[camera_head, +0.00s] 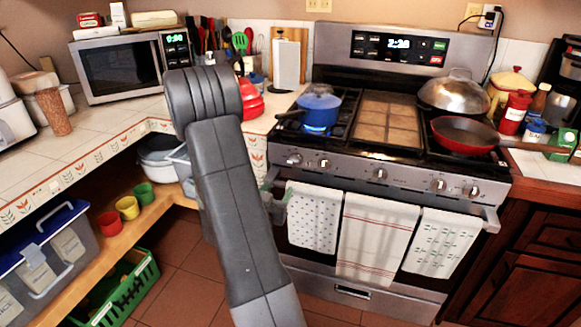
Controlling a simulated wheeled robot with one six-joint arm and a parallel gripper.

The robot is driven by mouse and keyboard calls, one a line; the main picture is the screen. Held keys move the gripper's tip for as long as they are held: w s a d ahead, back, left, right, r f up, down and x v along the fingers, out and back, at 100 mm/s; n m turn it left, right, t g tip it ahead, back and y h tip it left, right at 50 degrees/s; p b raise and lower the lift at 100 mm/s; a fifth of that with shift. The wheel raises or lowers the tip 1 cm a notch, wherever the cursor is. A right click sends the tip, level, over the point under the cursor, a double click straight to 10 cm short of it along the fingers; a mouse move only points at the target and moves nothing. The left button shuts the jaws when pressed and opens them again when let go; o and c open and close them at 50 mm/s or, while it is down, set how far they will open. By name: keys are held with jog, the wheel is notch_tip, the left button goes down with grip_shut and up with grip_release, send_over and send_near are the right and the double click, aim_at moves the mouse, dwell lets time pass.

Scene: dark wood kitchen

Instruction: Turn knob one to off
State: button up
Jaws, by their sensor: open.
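The stove (410,165) has a row of several knobs on its front panel. The leftmost knob (294,159) and the knob beside it (323,163) sit below the blue pot (319,108). A blue glow like a flame shows under that pot. Other knobs are the middle knob (380,174) and the right pair (439,185). No labels are readable, and knob angles are too small to tell. My gripper (275,194) is partly hidden behind my arm, just below and left of the leftmost knob, apart from it. It appears open and empty.
Towels (375,237) hang on the oven handle (489,217) below the knobs. A red pan (465,133) and a domed metal lid (455,93) are on the right burners. The tiled counter (100,125) is on the left. The floor before the oven is clear.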

aim_at(293, 164)
jog(key=p+x, duration=0.1)
jog(key=x, duration=1.2)
jog(key=shift+w+d+f, duration=0.1)
jog(key=shift+w, duration=0.15)
jog(key=shift+c, duration=0.3)
jog(key=c, duration=0.9)
